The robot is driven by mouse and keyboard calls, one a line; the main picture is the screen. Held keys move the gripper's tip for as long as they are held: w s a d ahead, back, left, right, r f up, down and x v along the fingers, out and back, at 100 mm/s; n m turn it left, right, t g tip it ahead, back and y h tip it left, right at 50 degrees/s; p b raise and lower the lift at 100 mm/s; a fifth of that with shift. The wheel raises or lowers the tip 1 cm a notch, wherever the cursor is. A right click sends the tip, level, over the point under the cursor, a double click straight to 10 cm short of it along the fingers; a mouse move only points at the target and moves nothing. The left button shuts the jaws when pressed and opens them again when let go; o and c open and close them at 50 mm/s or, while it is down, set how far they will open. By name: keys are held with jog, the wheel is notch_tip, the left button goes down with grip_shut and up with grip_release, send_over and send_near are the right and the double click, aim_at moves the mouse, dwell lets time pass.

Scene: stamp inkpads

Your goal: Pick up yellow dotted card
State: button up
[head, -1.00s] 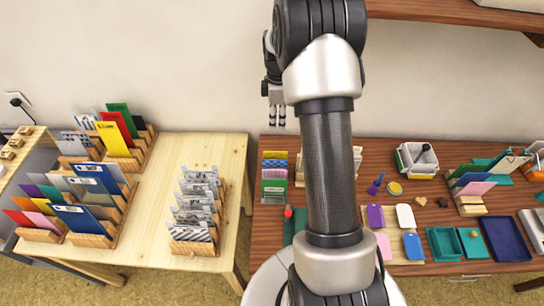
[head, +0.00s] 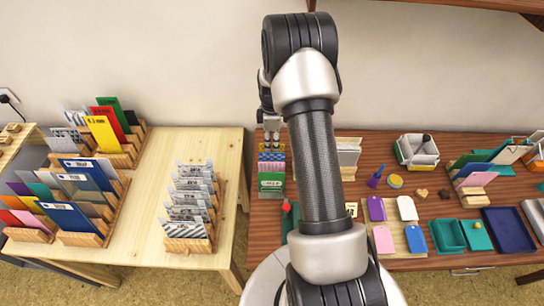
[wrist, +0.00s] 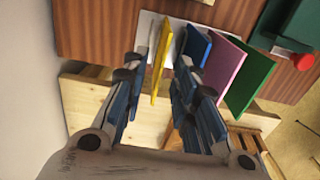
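The yellow card (wrist: 162,58) stands upright on edge at the end of a row of cards in the wrist view. My gripper (wrist: 160,66) is open, with one finger on either side of it and gaps showing between. A blue card (wrist: 195,48), a purple card (wrist: 224,66) and a green card (wrist: 249,75) stand to its right; the right finger is between yellow and blue. In the head view my gripper (head: 271,135) is just above the yellow card (head: 271,157) at the back of this rack. The dots are too small to make out clearly.
The rack stands at the left edge of the brown table (head: 375,152). A red-topped stamp (head: 286,206) is in front of it. The pale wooden table (head: 150,190) at left holds several card racks. The wall is close behind.

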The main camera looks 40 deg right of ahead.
notch_tip(320, 180, down, 2)
jog(key=shift+f, duration=0.2)
jog(key=shift+c, duration=0.3)
grip_shut()
